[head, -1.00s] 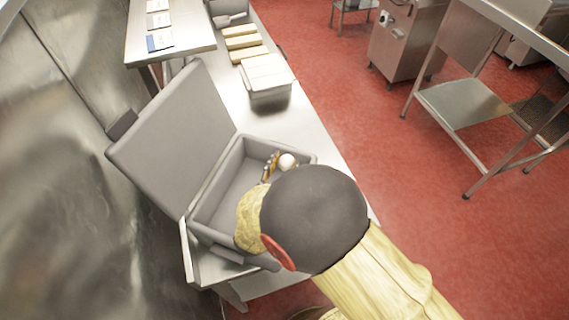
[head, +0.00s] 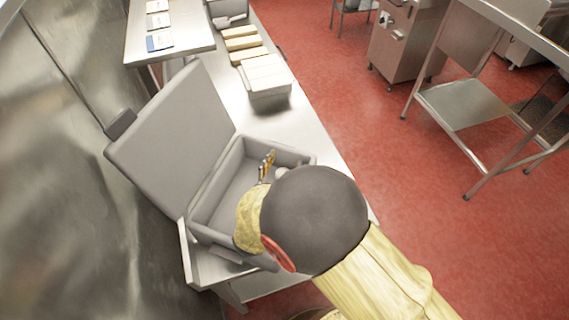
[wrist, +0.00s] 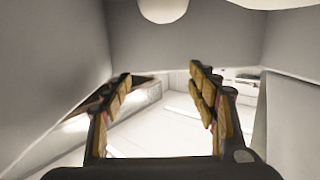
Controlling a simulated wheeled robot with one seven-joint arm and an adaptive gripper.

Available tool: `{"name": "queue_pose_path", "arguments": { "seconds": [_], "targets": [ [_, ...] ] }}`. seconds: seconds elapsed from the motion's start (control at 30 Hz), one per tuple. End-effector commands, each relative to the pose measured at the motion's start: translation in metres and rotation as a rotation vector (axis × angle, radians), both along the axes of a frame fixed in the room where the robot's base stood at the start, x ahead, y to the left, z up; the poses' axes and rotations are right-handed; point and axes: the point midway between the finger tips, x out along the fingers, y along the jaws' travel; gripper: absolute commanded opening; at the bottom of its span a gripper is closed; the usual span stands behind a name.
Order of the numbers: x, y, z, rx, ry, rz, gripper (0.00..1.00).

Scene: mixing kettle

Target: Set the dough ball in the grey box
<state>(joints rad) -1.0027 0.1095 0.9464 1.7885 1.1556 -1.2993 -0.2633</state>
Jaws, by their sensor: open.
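The grey box (head: 293,153) stands on the steel counter with its lid open. My gripper (head: 267,166) is over the box's opening, with its fingers spread. In the wrist view the two fingers (wrist: 163,75) are apart with nothing between them, and grey walls surround them. The pale dough ball (head: 281,169) shows in the head view just right of the fingers, partly hidden by my dark wrist. In the wrist view a pale round shape (wrist: 163,8), seemingly the dough ball, is beyond the fingertips at the top edge, apart from them. I cannot tell whether it touches the box floor.
The raised lid (head: 172,140) leans back on the left. A pale lidded container (head: 266,76) and several yellowish blocks (head: 243,43) stand farther along the counter (head: 298,118). Bare counter lies between the box and the container. Red floor (head: 400,150) is open to the right.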

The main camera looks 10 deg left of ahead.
Motion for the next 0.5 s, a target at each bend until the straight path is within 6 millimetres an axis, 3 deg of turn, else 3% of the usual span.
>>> {"name": "queue_pose_path", "arguments": {
  "seconds": [0.03, 0.17, 0.5],
  "targets": [
    [-0.005, -0.008, -0.014, -0.026, 0.018, 0.0, 0.58],
    [-0.005, -0.007, 0.001, -0.025, 0.016, 0.001, 0.58],
    [-0.061, 0.002, 0.011, -0.017, 0.011, 0.005, 0.58]
  ]
}}
